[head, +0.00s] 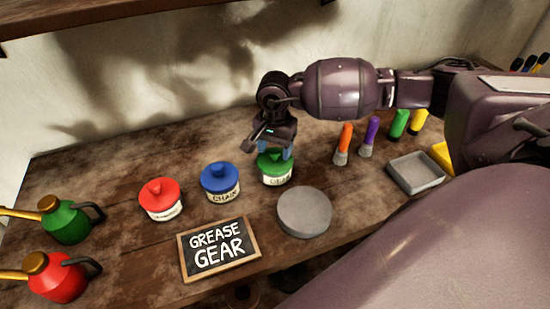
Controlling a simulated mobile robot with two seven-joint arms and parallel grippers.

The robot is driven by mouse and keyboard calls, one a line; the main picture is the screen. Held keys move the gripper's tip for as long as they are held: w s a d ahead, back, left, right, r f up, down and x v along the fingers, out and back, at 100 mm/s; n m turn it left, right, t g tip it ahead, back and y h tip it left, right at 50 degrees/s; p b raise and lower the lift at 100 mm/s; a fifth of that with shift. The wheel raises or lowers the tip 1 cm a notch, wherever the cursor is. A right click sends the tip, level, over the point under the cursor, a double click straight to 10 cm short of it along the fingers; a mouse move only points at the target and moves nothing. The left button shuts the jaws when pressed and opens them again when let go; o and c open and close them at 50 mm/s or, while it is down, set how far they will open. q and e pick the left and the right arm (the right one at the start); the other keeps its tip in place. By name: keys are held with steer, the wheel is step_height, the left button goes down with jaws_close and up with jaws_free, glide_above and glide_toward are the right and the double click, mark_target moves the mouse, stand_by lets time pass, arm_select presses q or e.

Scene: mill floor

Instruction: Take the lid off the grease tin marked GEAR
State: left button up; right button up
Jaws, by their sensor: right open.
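The tin with the green lid (275,172) stands on the bench, and its partly readable label seems to say GEAR. Its lid is on. My right gripper (275,152) points down over this lid, open, with its blue fingertips on either side of the lid's top. The knob is mostly hidden, and I cannot tell whether the fingers touch it. A blue-lidded tin marked CHAIN (221,184) and a red-lidded tin (160,200) with a label too small to read stand to the left, both lidded. My left gripper is not in view.
A GREASE GEAR sign (219,249) and a round grey disc (304,211) lie in front of the tins. A square grey tray (416,172) and upright coloured-handled tools (369,138) are to the right. Green (65,222) and red (60,280) oil cans stand left.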

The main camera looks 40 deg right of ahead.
steer(key=shift+f, duration=0.85)
steer(key=c, duration=1)
